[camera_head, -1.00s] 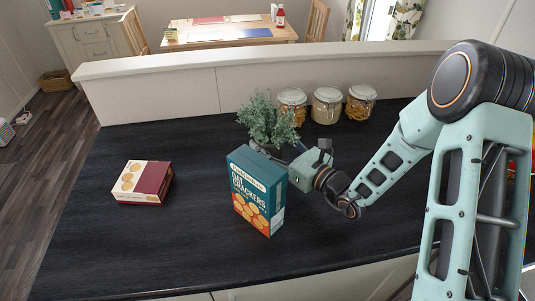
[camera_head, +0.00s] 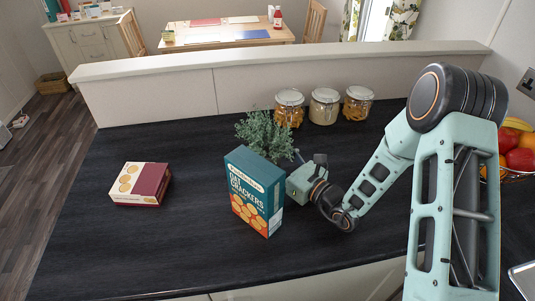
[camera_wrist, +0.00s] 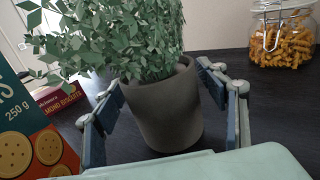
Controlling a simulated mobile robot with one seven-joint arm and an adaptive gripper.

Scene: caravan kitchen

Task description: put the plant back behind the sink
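The plant (camera_head: 264,136), a bushy green herb in a dark grey pot, is on the near side of the glass jars, behind the cracker box in the head view. Its pot is mostly hidden there. I cannot tell whether the pot's base touches the counter. No sink shows in either view.
The blue cracker box (camera_head: 254,192) stands close beside the plant and my gripper. A red and cream biscuit box (camera_head: 142,184) lies to the left. Three jars (camera_head: 324,106) stand by the low partition (camera_head: 150,98). Fruit (camera_head: 518,148) is at the right. The counter's left front is clear.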

